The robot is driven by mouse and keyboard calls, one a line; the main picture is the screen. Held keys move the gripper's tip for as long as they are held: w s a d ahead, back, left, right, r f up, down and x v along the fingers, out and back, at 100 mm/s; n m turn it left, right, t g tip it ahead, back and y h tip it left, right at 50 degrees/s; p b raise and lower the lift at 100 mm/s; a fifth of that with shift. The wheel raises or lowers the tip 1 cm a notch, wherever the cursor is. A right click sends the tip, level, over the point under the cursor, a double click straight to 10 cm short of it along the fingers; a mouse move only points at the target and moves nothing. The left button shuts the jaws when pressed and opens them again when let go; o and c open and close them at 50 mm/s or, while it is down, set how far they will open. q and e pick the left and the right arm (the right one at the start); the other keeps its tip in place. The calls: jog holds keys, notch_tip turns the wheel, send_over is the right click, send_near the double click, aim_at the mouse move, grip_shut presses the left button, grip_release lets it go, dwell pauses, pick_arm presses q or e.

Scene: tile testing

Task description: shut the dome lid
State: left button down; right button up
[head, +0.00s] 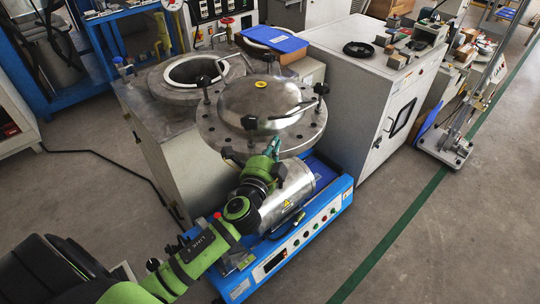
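The dome lid (262,97) is a shiny steel dome with a yellow sticker on top and a wide flange with black clamp knobs around it. It sits above the steel drum (292,192) of a machine with a blue base (290,257). I cannot tell whether the lid rests on the drum or stands raised. My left gripper (273,147), with teal fingertips, is at the near edge of the flange, below the dome. Its fingers are small and partly hidden, so their opening and any contact are unclear. My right gripper is not in view.
A grey cabinet (345,75) stands close behind on the right. An open round steel vessel (195,72) is behind on the left. A blue tray (274,39) lies at the back. A cable (110,160) runs over the floor at left. The floor at front right is clear.

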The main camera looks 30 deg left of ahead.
aim_at(259, 152)
pick_arm(q)
jog(key=s+a, duration=0.2)
jog(key=a, duration=0.1)
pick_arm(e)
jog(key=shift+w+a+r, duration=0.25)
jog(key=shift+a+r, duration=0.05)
pick_arm(q)
jog(key=shift+a+f, duration=0.1)
jog(key=shift+a, duration=0.05)
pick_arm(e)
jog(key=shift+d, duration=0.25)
